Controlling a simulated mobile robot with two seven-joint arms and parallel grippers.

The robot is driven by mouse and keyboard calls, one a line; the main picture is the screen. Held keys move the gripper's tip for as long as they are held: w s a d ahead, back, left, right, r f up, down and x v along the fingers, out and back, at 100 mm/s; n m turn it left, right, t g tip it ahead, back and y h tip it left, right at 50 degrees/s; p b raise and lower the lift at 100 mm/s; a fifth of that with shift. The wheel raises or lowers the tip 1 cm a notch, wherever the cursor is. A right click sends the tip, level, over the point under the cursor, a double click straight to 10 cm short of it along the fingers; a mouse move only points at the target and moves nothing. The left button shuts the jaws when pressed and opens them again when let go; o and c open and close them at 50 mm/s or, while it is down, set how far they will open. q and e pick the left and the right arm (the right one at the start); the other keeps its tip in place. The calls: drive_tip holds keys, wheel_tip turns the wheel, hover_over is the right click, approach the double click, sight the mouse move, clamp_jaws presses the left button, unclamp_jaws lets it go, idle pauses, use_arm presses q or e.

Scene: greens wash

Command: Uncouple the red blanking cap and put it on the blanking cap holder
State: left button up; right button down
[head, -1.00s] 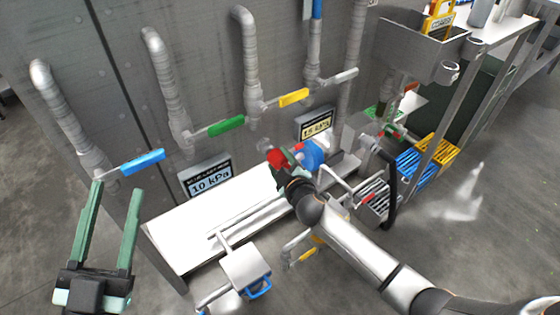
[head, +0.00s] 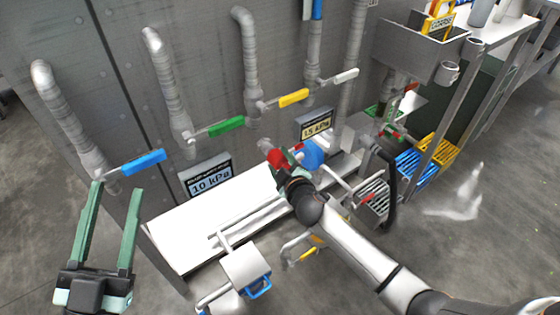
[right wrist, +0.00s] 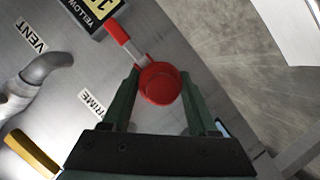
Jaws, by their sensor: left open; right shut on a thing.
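The red blanking cap (head: 276,157) shows beside the blue round part near the wall in the head view. In the right wrist view the red cap (right wrist: 159,84) sits between the green fingers of my right gripper (right wrist: 159,76), which is shut on it. A red lever (right wrist: 118,31) with a pale section runs from the cap's upper left. Whether the cap is still coupled to anything behind it is hidden. My left gripper (head: 117,190) is open and empty at the left, in front of the blue-handled valve. I cannot tell which part is the blanking cap holder.
Pipes with blue (head: 143,161), green (head: 226,127), yellow (head: 293,98) and white valve handles line the wall. A 10 kPa sign (head: 210,180) stands behind the white bench (head: 205,235). Blue and yellow crates (head: 437,150) stand at the right. The floor at far right is open.

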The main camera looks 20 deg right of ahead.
sight(271, 152)
drive_tip(key=shift+w+a+r+b, duration=0.1)
drive_tip(key=shift+w+a+b, duration=0.2)
drive_tip(key=shift+w, duration=0.4)
drive_tip(key=shift+w+a+f+b, duration=0.1)
drive_tip(key=shift+w+a+b, duration=0.2)
drive_tip(key=shift+w, duration=0.35)
drive_tip(key=shift+w+a+r+b, duration=0.1)
drive_tip(key=shift+w+a+b, duration=0.15)
drive_tip(key=shift+w, duration=0.45)
drive_tip(key=shift+c, duration=0.4)
unclamp_jaws()
drive_tip(key=shift+d, duration=0.1)
